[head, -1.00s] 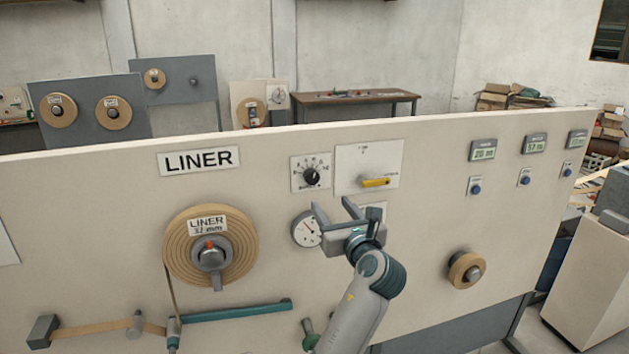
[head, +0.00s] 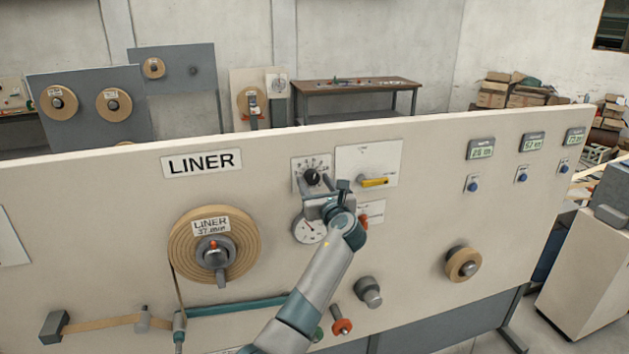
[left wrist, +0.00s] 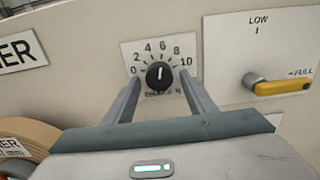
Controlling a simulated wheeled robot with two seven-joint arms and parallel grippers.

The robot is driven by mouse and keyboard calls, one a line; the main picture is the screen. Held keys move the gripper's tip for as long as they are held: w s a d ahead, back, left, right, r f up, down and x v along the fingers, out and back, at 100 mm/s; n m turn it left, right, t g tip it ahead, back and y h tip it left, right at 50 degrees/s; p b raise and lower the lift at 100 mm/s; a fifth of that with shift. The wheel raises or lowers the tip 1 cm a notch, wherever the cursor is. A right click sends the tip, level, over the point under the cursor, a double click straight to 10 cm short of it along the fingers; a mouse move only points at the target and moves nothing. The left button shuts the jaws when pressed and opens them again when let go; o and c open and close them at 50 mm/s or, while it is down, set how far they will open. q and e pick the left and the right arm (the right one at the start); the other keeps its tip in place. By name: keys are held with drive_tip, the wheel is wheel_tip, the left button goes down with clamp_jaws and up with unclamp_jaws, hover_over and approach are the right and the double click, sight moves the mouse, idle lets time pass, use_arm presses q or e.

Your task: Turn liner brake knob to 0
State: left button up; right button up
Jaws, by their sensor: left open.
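The liner brake knob (head: 312,177) is a round black knob on a white dial plate right of the LINER sign. In the left wrist view the knob (left wrist: 159,75) has a white pointer line standing almost straight up, between the 4 and the 6 of a 0 to 10 scale. My left gripper (head: 314,185) is at the dial. In the left wrist view its open fingers (left wrist: 160,90) lie to the left and right of the knob, with gaps on both sides. Whether the fingertips reach past the knob's face is hard to tell. My right gripper is not seen.
A yellow lever (head: 374,182) on a white plate is close to the right of the dial. A round gauge (head: 308,230) is just below. The liner roll (head: 190,250) is at the lower left. Several displays (head: 481,149) are at the right.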

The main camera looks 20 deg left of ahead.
use_arm(q)
drive_tip(key=shift+w+a, duration=0.1)
drive_tip(key=shift+w, duration=0.05)
drive_tip(key=c, duration=1)
drive_tip(key=shift+c, duration=0.2)
